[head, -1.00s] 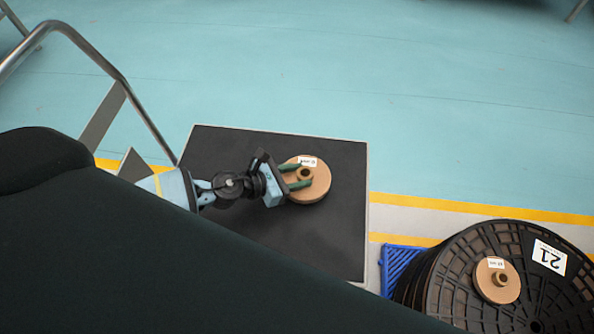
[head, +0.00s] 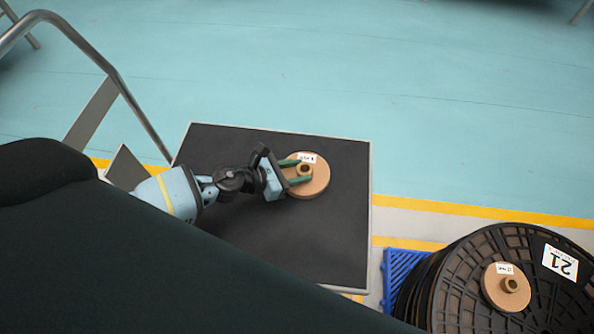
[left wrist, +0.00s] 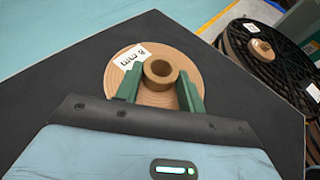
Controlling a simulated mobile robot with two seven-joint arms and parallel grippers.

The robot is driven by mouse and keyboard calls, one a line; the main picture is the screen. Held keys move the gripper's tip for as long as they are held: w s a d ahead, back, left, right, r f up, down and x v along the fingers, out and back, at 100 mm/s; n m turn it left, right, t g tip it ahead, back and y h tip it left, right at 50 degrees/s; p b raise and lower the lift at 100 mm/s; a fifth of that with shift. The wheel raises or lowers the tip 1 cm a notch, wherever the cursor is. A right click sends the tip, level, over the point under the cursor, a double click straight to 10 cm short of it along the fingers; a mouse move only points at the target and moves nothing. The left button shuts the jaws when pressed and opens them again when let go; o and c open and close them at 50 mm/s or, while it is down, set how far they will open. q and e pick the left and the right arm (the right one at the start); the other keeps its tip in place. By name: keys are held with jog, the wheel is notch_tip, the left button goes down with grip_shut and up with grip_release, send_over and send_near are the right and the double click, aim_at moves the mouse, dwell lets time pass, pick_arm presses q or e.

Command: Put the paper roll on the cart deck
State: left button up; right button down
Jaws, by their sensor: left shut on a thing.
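The paper roll (head: 318,183) is a flat tan disc with a hollow core and a white label. It is over the right part of the black cart deck (head: 330,240), lying flat; I cannot tell whether it touches the deck. My left gripper (head: 296,172) is shut on the roll's raised core, with one green finger on each side. In the left wrist view the roll (left wrist: 150,97) sits between the fingertips (left wrist: 160,85), and its near edge is hidden by the gripper. My right gripper is not in view.
A metal handle (head: 118,75) rises at the deck's left. A large black reel marked 21 (head: 540,300), on a blue pallet (head: 398,270), stands at lower right with another tan roll (head: 495,290) on top. Teal floor beyond the deck is clear.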

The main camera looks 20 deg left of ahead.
pick_arm(q)
jog(key=shift+f, duration=0.1)
jog(key=o, duration=1.1)
jog(key=shift+s+a+r, duration=0.15)
jog(key=shift+r, duration=0.1)
jog(key=v, duration=1)
jog(key=shift+s+f, duration=0.15)
jog(key=shift+s+a+r, duration=0.25)
jog(key=shift+s+a, duration=0.1)
jog(key=shift+a, duration=0.05)
jog(key=shift+r, duration=0.1)
